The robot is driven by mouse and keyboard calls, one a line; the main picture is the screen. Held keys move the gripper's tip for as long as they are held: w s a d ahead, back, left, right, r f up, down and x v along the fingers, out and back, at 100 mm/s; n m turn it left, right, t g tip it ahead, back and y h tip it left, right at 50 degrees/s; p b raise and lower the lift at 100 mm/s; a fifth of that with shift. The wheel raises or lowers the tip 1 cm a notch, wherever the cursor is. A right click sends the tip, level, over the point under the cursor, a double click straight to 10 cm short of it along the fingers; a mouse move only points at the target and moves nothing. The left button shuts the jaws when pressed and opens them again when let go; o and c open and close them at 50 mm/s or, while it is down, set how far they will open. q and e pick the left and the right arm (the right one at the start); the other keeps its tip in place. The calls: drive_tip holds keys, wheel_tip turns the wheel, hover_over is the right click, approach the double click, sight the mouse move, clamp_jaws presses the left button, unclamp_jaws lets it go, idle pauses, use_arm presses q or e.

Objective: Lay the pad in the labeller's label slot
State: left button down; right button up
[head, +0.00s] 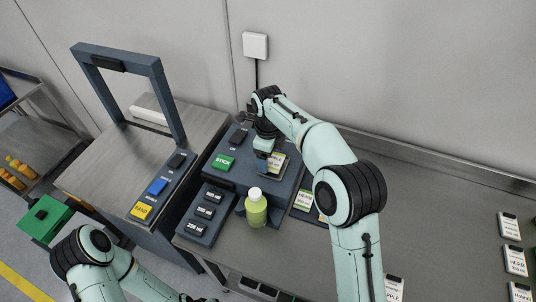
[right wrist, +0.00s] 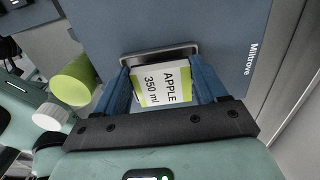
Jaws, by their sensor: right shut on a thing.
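The pad, a white and yellow-green label block reading APPLE 350 ml (right wrist: 165,84), is between the blue fingers of my right gripper (right wrist: 165,92), which is shut on it. It also shows in the head view (head: 278,163), partly hidden by the gripper. The pad is over the metal-rimmed label slot (right wrist: 160,52) of the labeller (head: 236,180). Its far edge overlaps the slot's rim in the wrist view; I cannot tell whether it touches the slot floor. My left arm is at the bottom left of the head view; its gripper is not clearly shown.
A green bottle (head: 256,208) stands at the labeller's front, near the green STICK button (head: 223,162) and several volume buttons. Another label pad (head: 304,200) lies right of the labeller. More pads lie at the table's right. The framed filler machine (head: 140,150) stands left.

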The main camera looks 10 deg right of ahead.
drive_tip(key=shift+f, duration=0.2)
drive_tip(key=o, duration=1.1)
drive_tip(key=shift+r+p, duration=1.05)
drive_tip(key=shift+r, duration=1.4)
use_arm(q)
drive_tip(key=shift+t, duration=0.3)
drive_tip(key=shift+w+a+r+p, duration=0.15)
drive_tip(key=shift+w+r+p, duration=0.35)
drive_tip(key=shift+w+r, duration=1.55)
use_arm(e)
drive_tip(key=shift+s+a+r, duration=0.1)
drive_tip(key=shift+s+r, duration=0.15)
drive_tip(key=shift+r, duration=0.5)
drive_tip(key=shift+s+a+r, duration=0.1)
drive_tip(key=shift+s+r, duration=0.15)
drive_tip(key=shift+r, duration=0.45)
use_arm(q)
drive_tip(key=shift+s+r, duration=0.1)
drive_tip(key=shift+r, duration=0.05)
drive_tip(key=shift+r, duration=0.1)
use_arm(e)
drive_tip(key=shift+w+r, duration=0.1)
drive_tip(key=shift+r, duration=0.05)
